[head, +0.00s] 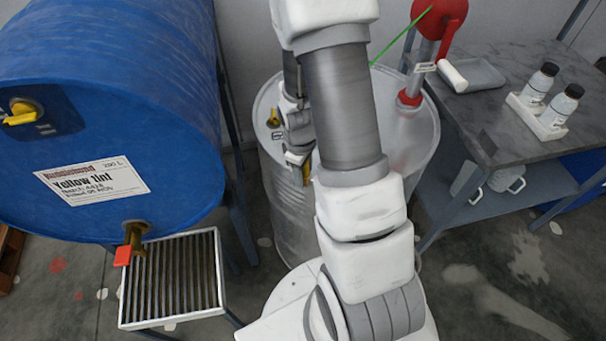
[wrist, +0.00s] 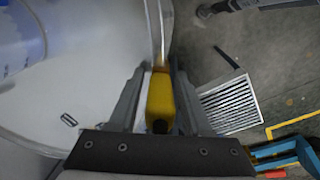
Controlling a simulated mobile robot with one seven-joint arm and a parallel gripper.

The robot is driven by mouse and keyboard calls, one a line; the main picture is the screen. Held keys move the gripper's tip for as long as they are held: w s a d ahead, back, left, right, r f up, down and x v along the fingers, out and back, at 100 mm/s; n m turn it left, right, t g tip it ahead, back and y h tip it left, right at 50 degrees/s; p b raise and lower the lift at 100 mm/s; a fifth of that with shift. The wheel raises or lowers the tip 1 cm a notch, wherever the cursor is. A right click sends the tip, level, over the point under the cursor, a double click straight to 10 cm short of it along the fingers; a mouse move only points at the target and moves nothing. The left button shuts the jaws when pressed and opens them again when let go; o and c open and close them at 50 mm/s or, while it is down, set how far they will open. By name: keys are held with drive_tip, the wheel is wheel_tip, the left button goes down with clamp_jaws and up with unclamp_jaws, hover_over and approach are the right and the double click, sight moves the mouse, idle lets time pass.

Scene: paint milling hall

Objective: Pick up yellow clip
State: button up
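The yellow clip (wrist: 160,98) is between the two fingers of my gripper (wrist: 160,70) in the wrist view, at the rim of the upright metal drum. In the head view the clip (head: 306,172) shows as a small yellow piece at the drum's rim, just below my gripper (head: 298,158), partly hidden by the arm. The fingers stand close along both sides of the clip. Whether they press on it or leave a thin gap cannot be made out.
The metal drum (head: 400,145) carries a red-topped pump (head: 440,20) and a yellow-topped fitting (head: 273,118). A blue drum (head: 110,90) lies left, above a grate (head: 172,278).

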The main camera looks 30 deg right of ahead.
clamp_jaws()
